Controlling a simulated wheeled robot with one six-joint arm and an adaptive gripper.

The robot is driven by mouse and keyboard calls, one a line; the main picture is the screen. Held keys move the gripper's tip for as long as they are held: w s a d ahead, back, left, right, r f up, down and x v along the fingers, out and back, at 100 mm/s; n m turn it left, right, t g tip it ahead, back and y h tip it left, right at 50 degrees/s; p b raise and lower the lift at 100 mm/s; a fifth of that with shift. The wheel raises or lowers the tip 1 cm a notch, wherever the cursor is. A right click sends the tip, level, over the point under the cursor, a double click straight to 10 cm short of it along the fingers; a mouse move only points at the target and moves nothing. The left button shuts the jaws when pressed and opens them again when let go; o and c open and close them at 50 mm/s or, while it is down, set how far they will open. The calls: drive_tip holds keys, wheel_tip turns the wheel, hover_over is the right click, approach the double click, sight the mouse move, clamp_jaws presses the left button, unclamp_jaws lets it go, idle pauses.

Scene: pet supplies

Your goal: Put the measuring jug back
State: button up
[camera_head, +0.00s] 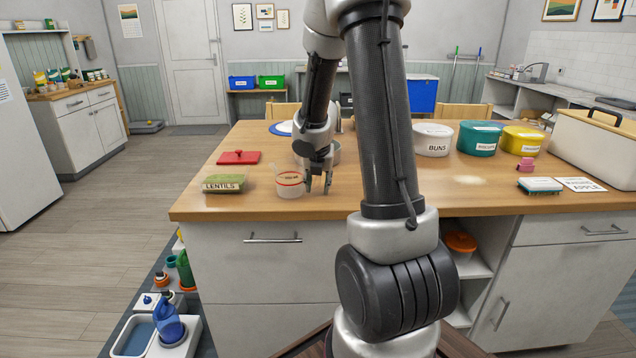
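The measuring jug (289,184) is a small translucent white cup with a red band and dark print near its rim. It stands upright on, or very close to, the wooden counter (390,193) near its front left edge. My gripper (318,186) points down just right of the jug. Its fingers look spread apart, with the left finger close to or touching the jug's right side. I cannot tell whether a handle lies between the fingers. A round grey container (335,153) is partly hidden behind the gripper.
A clear box of lentils (223,182) stands just left of the jug, with a red lid (239,157) behind it. Tubs for buns (433,140), a teal tub (479,139) and a yellow tub (523,141) stand at right. A sponge-like block (541,185) lies far right.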

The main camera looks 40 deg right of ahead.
drive_tip(key=shift+r, duration=0.1)
drive_tip(key=v, duration=1.2)
drive_tip(key=s+a+r+m+y, duration=0.1)
drive_tip(key=s+a+r+m, duration=0.1)
drive_tip(key=s+m, duration=0.5)
drive_tip(key=s+a+r+m+y, duration=0.1)
drive_tip(key=s+a+m, duration=0.4)
drive_tip(key=m, duration=0.6)
drive_tip(key=s+a+r+m, duration=0.3)
drive_tip(key=s+a+m, duration=0.1)
drive_tip(key=s+m, duration=0.5)
drive_tip(key=shift+s+a+r+y, duration=0.2)
drive_tip(key=shift+s+r+y, duration=0.2)
drive_tip(key=shift+s, duration=0.1)
